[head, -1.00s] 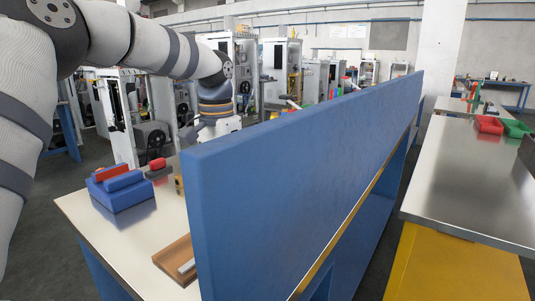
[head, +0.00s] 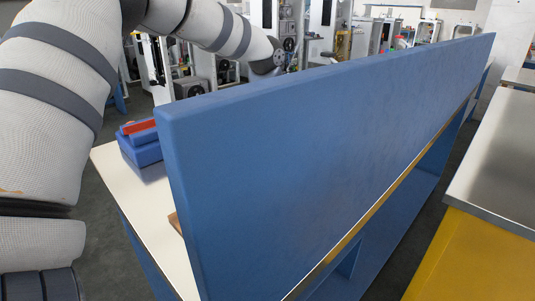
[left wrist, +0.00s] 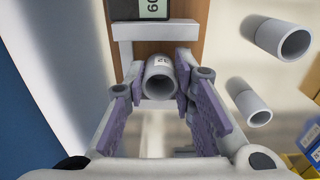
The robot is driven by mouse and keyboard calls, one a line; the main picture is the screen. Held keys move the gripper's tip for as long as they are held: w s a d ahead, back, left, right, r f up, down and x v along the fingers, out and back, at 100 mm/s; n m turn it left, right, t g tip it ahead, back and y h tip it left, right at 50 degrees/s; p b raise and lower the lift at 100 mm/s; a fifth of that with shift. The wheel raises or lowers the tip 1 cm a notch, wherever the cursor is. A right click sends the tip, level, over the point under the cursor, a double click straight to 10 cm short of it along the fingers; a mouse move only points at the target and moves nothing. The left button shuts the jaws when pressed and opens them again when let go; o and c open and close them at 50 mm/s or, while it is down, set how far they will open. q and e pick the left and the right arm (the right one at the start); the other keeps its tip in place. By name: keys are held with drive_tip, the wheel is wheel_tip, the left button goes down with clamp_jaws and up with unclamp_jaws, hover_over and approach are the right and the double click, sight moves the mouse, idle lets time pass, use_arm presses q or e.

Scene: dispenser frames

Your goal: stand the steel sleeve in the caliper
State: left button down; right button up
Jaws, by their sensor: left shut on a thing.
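In the left wrist view, my left gripper (left wrist: 159,84) has its purple pads shut on a grey steel sleeve (left wrist: 158,83) with a small number label. The sleeve's open end faces the camera. Beyond it lies a wooden board (left wrist: 187,48) with the caliper's dark display (left wrist: 153,8) and a pale grey jaw bar (left wrist: 155,29). The sleeve appears below this bar in the picture; whether it touches the board or a jaw I cannot tell. In the head view a blue panel hides the gripper, sleeve and caliper. My right gripper is not in view.
Two loose sleeves (left wrist: 282,38) (left wrist: 249,103) lie to the right on the pale tabletop, with yellow and blue boxes (left wrist: 304,150) nearby. A tall blue panel (head: 300,150) stands along the table. A blue block (head: 142,152) with a red piece sits behind it.

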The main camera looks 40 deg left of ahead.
use_arm(q)
drive_tip(key=shift+f, duration=0.5)
idle(0.3)
drive_tip(key=c, duration=1.3)
unclamp_jaws()
